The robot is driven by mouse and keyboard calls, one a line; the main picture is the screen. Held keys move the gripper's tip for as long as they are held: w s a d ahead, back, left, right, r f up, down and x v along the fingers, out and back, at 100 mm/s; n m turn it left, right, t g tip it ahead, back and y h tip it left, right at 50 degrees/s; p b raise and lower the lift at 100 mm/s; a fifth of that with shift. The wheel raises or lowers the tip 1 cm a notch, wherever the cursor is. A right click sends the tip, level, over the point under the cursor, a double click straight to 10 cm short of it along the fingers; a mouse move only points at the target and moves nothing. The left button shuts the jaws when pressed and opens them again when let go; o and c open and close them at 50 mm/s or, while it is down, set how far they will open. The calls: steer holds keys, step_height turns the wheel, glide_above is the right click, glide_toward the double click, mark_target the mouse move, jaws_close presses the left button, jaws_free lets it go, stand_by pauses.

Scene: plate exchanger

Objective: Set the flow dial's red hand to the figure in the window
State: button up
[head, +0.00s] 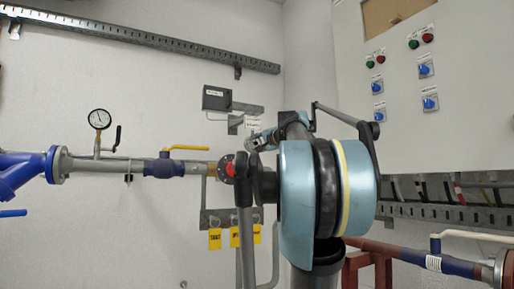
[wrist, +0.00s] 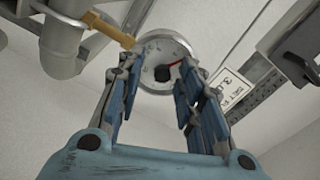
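The round flow dial (wrist: 165,48) is in the upper middle of the wrist view, with a pale face and a metal rim. Its red hand (wrist: 174,64) points right and slightly up from a black hub or knob (wrist: 163,73). My gripper (wrist: 159,70) is open, its two blue fingers on either side of the dial in the picture. No contact is visible. A white card (wrist: 231,90) right of the dial bears "SET" and what looks like a 3; the rest is unclear. In the head view my gripper (head: 254,142) is near the wall, and the dial is hidden.
A dark box (head: 217,98) with a small unreadable window hangs on the wall. Pipework with a yellow-handled valve (head: 185,148) and a pressure gauge (head: 99,118) is at left. Yellow tags (head: 215,239) hang below. A switch panel (head: 450,60) stands at right.

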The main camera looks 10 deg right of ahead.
steer(key=v, duration=1.1)
steer(key=shift+s, duration=0.35)
steer(key=shift+d, duration=0.1)
steer(key=shift+s, duration=0.1)
steer(key=shift+s+d+n, duration=0.5)
steer(key=shift+s+d, duration=0.25)
steer(key=shift+s, duration=1.7)
steer(key=shift+x, duration=8.65)
steer(key=shift+d, duration=0.1)
jaws_close()
